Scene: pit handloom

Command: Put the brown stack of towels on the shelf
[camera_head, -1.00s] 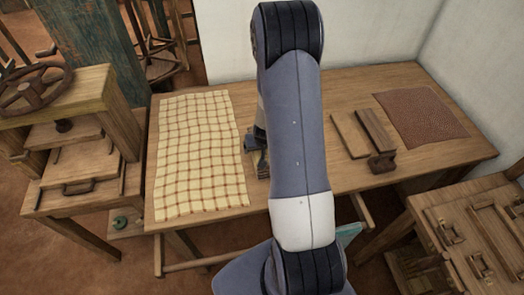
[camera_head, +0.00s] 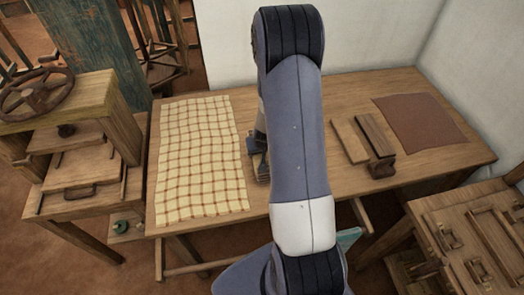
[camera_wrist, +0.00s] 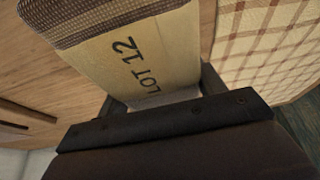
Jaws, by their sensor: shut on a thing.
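The brown stack of towels (camera_wrist: 100,20) fills the upper middle of the wrist view. In the head view my gripper (camera_head: 257,148) is low over the table, mostly hidden behind my arm, just right of the checked cloth. Only a small part of what it holds shows there. Whether the stack is clear of the tabletop I cannot tell. I cannot pick out the shelf.
A cream and red checked cloth (camera_head: 200,160) lies on the left of the wooden table (camera_head: 340,187). Wooden blocks (camera_head: 364,138) and a flat brown cloth (camera_head: 420,120) lie to the right. A wooden press (camera_head: 75,165) stands left; a wooden cabinet (camera_head: 470,235) stands at lower right.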

